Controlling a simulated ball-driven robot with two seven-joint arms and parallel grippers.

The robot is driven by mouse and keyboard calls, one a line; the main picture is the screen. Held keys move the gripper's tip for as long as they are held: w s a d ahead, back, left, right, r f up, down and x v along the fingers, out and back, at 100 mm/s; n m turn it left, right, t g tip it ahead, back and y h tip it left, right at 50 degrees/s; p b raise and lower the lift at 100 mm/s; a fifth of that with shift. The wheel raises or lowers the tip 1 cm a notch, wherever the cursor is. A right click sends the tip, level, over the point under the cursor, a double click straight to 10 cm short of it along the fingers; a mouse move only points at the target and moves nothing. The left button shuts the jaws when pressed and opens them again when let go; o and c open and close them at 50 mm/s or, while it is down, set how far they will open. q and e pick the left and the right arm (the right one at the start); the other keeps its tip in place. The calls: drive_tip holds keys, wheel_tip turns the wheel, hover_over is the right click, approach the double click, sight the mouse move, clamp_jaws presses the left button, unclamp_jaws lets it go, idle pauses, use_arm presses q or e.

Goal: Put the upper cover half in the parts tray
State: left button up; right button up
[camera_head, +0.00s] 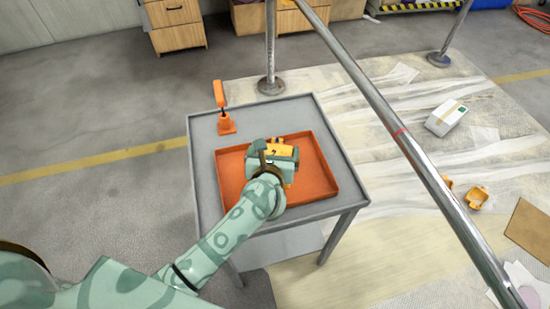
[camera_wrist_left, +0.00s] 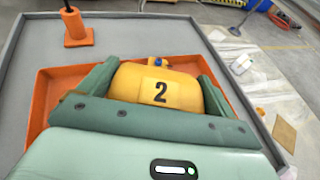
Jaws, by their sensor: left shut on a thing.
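My left gripper (camera_head: 276,160) is shut on a yellow cover half (camera_head: 281,150) and is over the orange parts tray (camera_head: 320,181). In the left wrist view the yellow cover half (camera_wrist_left: 160,88) is a curved shell with a label "2", held between the two green fingers of the left gripper (camera_wrist_left: 155,95). The orange tray (camera_wrist_left: 38,122) shows around it in that view. Whether the cover half touches the tray floor cannot be told, as the gripper hides its underside. My right gripper is not in view.
The tray lies on a grey table (camera_head: 203,190). An orange-handled tool (camera_head: 220,95) stands in an orange holder at its back left. A long metal pole (camera_head: 400,130) slants past the table's right. Yellow pieces (camera_head: 477,198) and a white box (camera_head: 445,118) lie on the floor sheet at right.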

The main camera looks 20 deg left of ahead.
use_arm(q)
drive_tip(key=shift+f+b, duration=0.6)
drive_tip(key=shift+f, duration=0.95)
drive_tip(key=o, duration=0.9)
drive_tip(key=shift+o, duration=0.2)
drive_tip(key=shift+r+p, duration=0.3)
drive_tip(key=shift+r, duration=0.05)
drive_tip(key=p+v, duration=0.3)
drive_tip(key=v, duration=0.8)
drive_tip(key=shift+s, duration=0.15)
drive_tip(key=shift+s+d+r, duration=0.1)
drive_tip(key=shift+s, duration=0.3)
